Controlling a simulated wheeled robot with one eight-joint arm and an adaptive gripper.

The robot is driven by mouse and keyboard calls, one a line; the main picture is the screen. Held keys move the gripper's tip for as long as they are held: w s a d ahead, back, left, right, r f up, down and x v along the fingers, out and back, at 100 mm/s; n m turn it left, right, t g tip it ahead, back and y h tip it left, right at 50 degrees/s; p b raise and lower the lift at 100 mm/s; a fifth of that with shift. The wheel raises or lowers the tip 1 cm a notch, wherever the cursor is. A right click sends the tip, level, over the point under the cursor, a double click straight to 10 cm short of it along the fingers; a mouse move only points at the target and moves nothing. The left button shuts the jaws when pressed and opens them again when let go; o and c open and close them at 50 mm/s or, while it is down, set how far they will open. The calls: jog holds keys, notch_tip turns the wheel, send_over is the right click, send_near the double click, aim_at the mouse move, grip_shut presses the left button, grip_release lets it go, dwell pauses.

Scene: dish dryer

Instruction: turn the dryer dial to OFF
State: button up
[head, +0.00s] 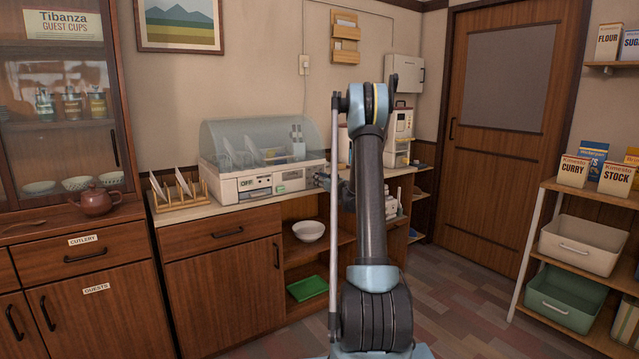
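The dish dryer (272,184) stands on the wooden counter, with a clear domed cover over dishes. An OFF label (247,183) shows on its white front panel, left of the middle. I cannot make out the dial; the panel's right end is small and partly blocked. My gripper (321,180) shows as a small dark and bluish shape at the dryer's right front end, left of my arm. I cannot tell whether it touches the dryer. My arm hides much of it, and its fingers are too small to read.
A wooden plate rack (180,197) stands left of the dryer, and a brown teapot (95,201) sits on the cabinet. A white bowl (308,231) and a green tray (307,284) are on open shelves below. A shelf unit with bins (578,246) stands at right. Floor between is clear.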

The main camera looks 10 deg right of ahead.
jog(key=shift+s, duration=0.15)
jog(key=v, duration=1.1)
jog(key=shift+s+d, duration=0.2)
jog(key=shift+s, duration=0.1)
jog(key=s+a+r+g, duration=0.1)
jog(key=s+a+g, duration=0.45)
jog(key=s, duration=0.75)
jog(key=s+a+r+g, duration=0.1)
jog(key=s+a+g, duration=0.2)
jog(key=s+a, duration=0.8)
jog(key=s+d+f+m+g+h, duration=0.1)
jog(key=s+d+f+h, duration=0.1)
jog(key=s, duration=0.9)
jog(key=s+d+f+m+g+h, duration=0.2)
jog(key=s+d+f+h, duration=0.1)
jog(key=s, duration=0.8)
jog(key=s+d+f+m+g+h, duration=0.2)
jog(key=s+d+f, duration=0.2)
jog(key=s, duration=0.8)
notch_tip(320, 180, down, 3)
jog(key=shift+d+r+h, duration=0.2)
jog(key=shift+d+h, duration=0.15)
jog(key=shift+h, duration=0.05)
